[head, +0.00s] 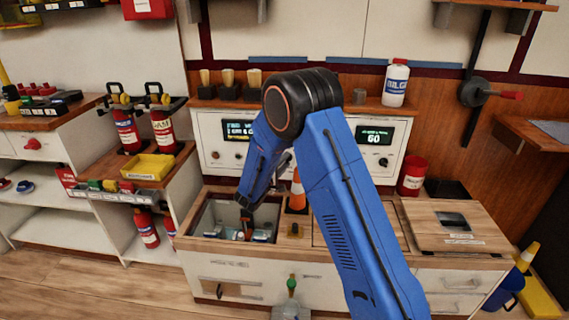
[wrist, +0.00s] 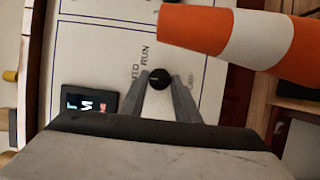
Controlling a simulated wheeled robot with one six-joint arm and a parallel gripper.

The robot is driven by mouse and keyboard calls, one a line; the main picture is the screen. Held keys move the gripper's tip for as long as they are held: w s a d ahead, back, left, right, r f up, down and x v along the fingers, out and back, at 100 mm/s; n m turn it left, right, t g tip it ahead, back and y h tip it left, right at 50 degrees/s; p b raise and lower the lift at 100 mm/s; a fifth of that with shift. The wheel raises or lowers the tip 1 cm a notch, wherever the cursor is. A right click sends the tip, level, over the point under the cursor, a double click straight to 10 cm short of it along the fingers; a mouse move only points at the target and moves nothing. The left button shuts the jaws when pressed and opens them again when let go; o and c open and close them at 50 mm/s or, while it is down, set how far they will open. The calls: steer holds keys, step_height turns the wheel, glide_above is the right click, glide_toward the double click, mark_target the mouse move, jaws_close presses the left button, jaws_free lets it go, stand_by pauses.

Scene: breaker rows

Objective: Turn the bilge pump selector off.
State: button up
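In the wrist view a round black selector knob (wrist: 160,79) sits on a white panel, with "RUN" and a partly hidden label ending in "TO" beside it. A further label on its right side is too small to read. The knob's pointer direction is unclear, and no bilge pump name is readable there. My gripper (wrist: 161,76) has one grey finger on each side of the knob, with a gap between the tips. Contact with the knob cannot be told. In the head view my blue arm hides the gripper and this part of the white panel (head: 205,128).
An orange and white cone (head: 298,190) stands close to the panel; it fills the upper right of the wrist view (wrist: 245,38). A lit display (wrist: 88,102) is beside the knob. An open sink-like bin (head: 207,212) lies below. A white bottle (head: 396,85) stands on the shelf.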

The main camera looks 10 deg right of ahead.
steer(key=shift+f+n, duration=0.1)
steer(key=shift+n, duration=0.3)
steer(key=shift+d+f+n+t, duration=0.15)
steer(key=shift+n+t, duration=0.8)
steer(key=shift+n, duration=1.3)
steer(key=shift+f+n+t, duration=0.2)
steer(key=shift+n+t, duration=0.75)
steer(key=shift+n, duration=1.3)
steer(key=o, duration=1)
steer(key=shift+o, duration=0.2)
steer(key=shift+s, duration=0.15)
steer(key=v, duration=1.7)
steer(key=shift+f, duration=0.2)
